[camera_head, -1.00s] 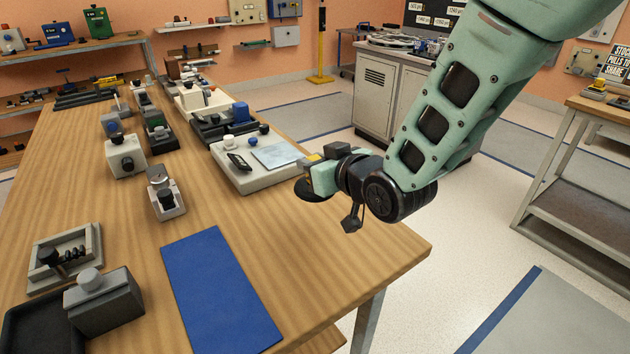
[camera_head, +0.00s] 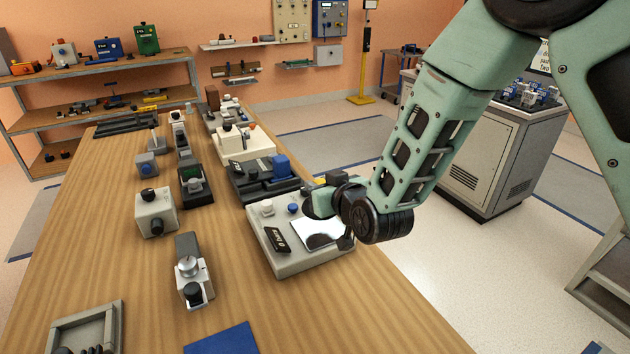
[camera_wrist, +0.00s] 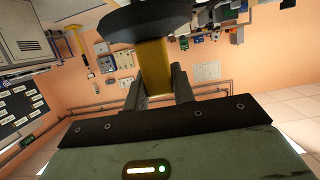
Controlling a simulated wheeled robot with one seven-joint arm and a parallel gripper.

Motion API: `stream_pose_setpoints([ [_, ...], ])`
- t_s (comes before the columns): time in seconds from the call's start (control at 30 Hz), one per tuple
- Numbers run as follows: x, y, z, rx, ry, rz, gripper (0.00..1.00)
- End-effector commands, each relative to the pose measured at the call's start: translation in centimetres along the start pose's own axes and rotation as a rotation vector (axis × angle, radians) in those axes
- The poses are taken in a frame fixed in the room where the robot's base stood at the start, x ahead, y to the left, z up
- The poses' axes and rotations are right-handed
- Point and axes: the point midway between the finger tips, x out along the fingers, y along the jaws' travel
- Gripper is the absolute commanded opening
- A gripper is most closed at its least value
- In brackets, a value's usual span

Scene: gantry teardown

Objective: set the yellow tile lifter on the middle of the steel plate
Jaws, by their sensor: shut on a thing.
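The yellow tile lifter shows in the wrist view as a yellow handle (camera_wrist: 154,66) with a wide black disc (camera_wrist: 146,18) at its end. My gripper (camera_wrist: 158,84) is shut on the handle, one finger on each side. In the head view my gripper (camera_head: 322,193) hangs over the far right part of a pale base (camera_head: 292,266), and the lifter is mostly hidden there. The steel plate (camera_head: 304,229) is a bright, mirror-like square on that base, below my gripper. A dark round patch, seemingly a reflection, shows on the plate. The gap between disc and plate is unclear.
On the base, a black label block (camera_head: 277,240) stands left of the plate, with a white knob (camera_head: 267,208) and a blue knob (camera_head: 293,208) behind. A grey-and-white fixture (camera_head: 191,270) stands farther left.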

Motion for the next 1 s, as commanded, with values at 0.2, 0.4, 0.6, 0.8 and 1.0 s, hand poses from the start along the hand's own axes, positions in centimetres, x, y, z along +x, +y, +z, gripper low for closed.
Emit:
stream_pose_setpoints([
  [0.2,0.4,0.0,1.1,0.001,0.001,0.002,0.00],
  [0.4,0.9,0.0,2.8,0.001,0.001,0.001,0.00],
  [0.6,1.3,0.0,3.9,0.001,0.002,0.001,0.00],
  [0.8,1.3,0.0,3.9,0.001,0.003,0.001,0.00],
  [1.0,1.2,0.0,3.9,0.001,0.002,0.001,0.00],
])
